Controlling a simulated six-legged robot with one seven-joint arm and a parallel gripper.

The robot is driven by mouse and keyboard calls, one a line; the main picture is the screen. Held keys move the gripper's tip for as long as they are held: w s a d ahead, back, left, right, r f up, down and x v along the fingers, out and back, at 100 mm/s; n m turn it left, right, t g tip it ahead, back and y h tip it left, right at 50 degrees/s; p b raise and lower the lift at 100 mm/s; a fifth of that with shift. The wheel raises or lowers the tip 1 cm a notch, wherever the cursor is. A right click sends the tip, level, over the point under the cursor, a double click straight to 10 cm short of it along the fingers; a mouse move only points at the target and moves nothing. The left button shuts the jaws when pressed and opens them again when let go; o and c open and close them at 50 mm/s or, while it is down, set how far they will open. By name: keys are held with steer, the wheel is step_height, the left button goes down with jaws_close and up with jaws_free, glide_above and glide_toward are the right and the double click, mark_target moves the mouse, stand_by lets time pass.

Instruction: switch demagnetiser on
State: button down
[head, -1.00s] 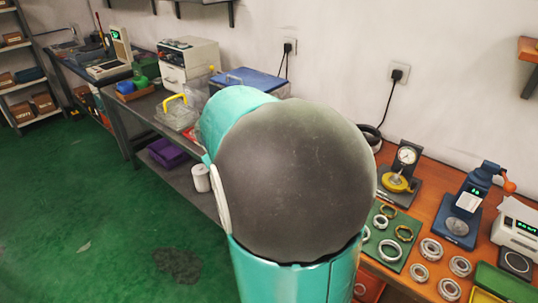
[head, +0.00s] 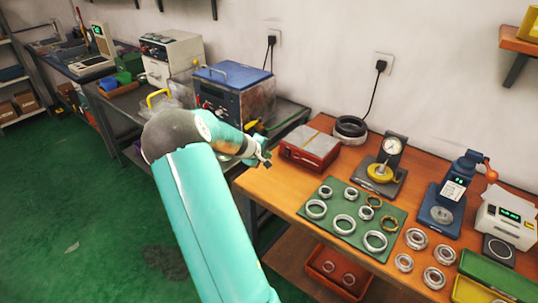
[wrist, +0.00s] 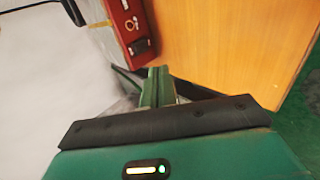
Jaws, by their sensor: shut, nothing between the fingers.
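I cannot tell the switch's position. My gripper (head: 266,160) is at the bench's left end, just left of the red box and apart from it. In the wrist view my gripper's fingers (wrist: 158,76) are together and empty, pointing towards the gap beside the bench and box.
A green mat (head: 345,235) with several rings lies right of the red box. A dial gauge stand (head: 385,165) and a blue press (head: 450,200) stand farther right. A blue-lidded metal tank (head: 235,95) stands on the grey bench behind my arm. Bare bench wood lies in front of the box.

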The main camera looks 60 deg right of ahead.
mark_target(287, 152)
steer(key=x, duration=0.8)
steer(key=shift+s+d+f, duration=0.3)
steer(key=shift+d+f, duration=0.05)
steer(key=shift+d, duration=1.05)
steer(key=shift+s+d+f, duration=0.1)
steer(key=shift+d, duration=0.7)
steer(key=shift+s+d+f, duration=0.1)
steer(key=shift+d+f, duration=0.15)
steer(key=shift+f, duration=0.1)
steer(key=shift+s+d, duration=0.1)
steer(key=shift+s, duration=0.05)
